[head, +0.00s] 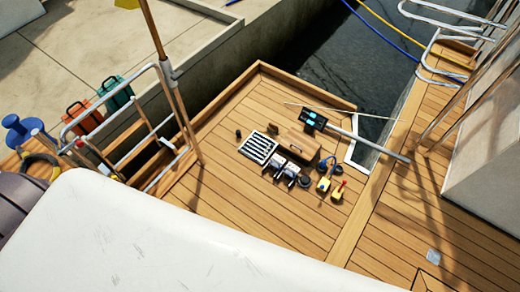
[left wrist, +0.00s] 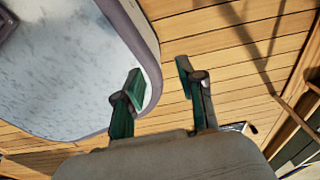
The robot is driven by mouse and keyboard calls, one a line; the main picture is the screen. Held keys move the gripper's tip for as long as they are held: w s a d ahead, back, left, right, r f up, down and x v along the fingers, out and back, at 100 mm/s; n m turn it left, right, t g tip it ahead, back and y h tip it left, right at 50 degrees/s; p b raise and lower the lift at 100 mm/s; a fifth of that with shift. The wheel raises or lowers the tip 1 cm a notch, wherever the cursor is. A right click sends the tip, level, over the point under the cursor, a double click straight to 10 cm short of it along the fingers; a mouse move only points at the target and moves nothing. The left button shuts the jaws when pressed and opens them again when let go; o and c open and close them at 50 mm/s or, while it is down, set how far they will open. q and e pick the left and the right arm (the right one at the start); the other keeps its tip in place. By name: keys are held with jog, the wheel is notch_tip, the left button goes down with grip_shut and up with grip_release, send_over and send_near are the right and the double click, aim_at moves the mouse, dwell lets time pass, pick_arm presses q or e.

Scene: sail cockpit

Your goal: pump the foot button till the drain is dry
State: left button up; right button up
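A pale slotted grate (head: 258,148), which looks like a drain cover, lies on the wooden deck in the head view. To its right are several small dark and grey fittings (head: 283,166). Further right stand a small yellow unit with blue on top (head: 323,184) and a yellow unit with a red knob (head: 338,190). I cannot tell which part is the foot button, nor whether water is in the drain. My left gripper (left wrist: 160,72) is open and empty in the left wrist view, with planking beyond its fingers. My right gripper is not in view.
A brown box (head: 298,146) and a long grey pole with a dark display head (head: 314,120) lie behind the fittings. A ladder-like metal rail (head: 122,130) stands at the left, near orange and teal cans (head: 118,93). Bare planking (head: 225,185) lies in front of the grate.

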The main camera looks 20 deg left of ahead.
pick_arm(q)
jog(key=shift+w, duration=0.15)
grip_shut()
dwell(0.9)
